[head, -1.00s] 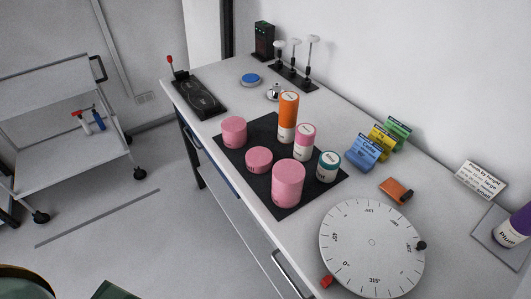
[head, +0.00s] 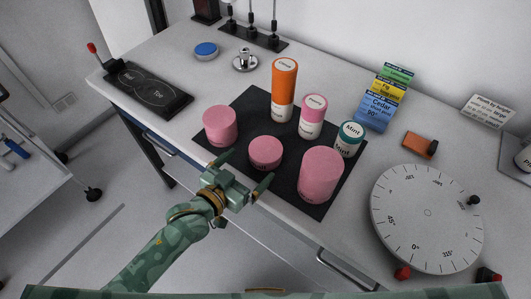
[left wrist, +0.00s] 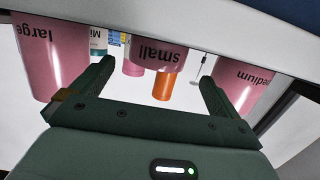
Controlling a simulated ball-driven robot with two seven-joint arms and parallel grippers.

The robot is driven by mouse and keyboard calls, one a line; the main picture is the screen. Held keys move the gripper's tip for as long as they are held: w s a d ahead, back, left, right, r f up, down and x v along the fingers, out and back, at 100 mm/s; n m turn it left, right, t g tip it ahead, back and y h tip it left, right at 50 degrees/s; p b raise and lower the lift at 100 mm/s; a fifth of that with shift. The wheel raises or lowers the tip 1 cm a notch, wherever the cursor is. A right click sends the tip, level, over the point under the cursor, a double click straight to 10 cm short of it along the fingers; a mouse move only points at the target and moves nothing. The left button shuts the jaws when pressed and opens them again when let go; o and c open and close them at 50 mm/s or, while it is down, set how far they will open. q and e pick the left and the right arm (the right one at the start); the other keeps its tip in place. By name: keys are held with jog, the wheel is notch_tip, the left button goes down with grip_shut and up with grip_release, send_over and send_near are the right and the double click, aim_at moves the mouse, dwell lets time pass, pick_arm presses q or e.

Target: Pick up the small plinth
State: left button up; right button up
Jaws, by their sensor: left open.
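The small plinth (head: 265,151) is a short pink cylinder on the black mat (head: 241,108). It also shows in the left wrist view (left wrist: 158,54), with "small" printed upside down on its side. The medium plinth (head: 220,126) stands to its left and the large plinth (head: 321,174) to its right. My left gripper (head: 246,170) is open and empty at the table's front edge. Its fingers point toward the small plinth, which appears between them in the left wrist view (left wrist: 156,76), not gripped. My right gripper is out of view.
Orange (head: 284,85), pink-topped (head: 312,115) and teal-topped (head: 348,138) canisters stand close behind the plinths. A white turntable dial (head: 427,220) lies to the right. A black scale-like tray (head: 147,90) lies at the left.

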aim_at(254, 161)
pick_arm(q)
jog(key=x, duration=0.3)
jog(key=b+x, duration=0.1)
jog(key=x, duration=0.1)
jog(key=b+x, duration=0.1)
jog(key=x, duration=0.1)
jog(key=shift+w+d+f, duration=0.15)
jog(key=shift+d+f, duration=0.15)
jog(key=shift+d, duration=0.05)
jog(key=shift+w+d, duration=0.1)
jog(key=shift+w, duration=0.1)
jog(key=shift+r, duration=0.1)
jog(key=c, duration=1)
